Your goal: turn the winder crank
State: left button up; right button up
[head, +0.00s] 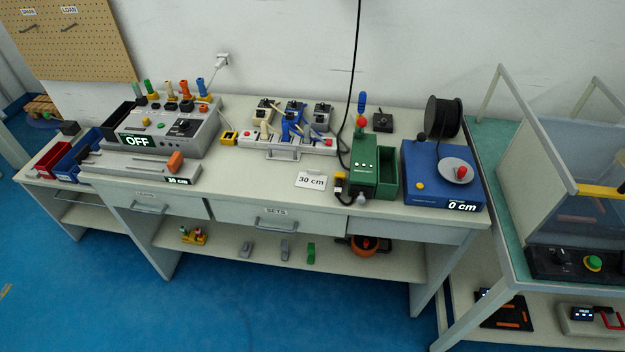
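The winder is a blue box (425,178) at the right end of the workbench, with a display (462,207) reading "0 cm". A yellow button (420,186) is on the box's left part. Neither of my grippers is in view.
A green machine (365,165) with a green bin stands just left of the winder. A "30 cm" card (311,181) lies on the workbench (250,185). A grey unit showing "OFF" (137,140) is at left. A framed table (505,225) adjoins at right. The blue floor in front is clear.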

aim_at(454, 169)
jog(key=z, duration=1.25)
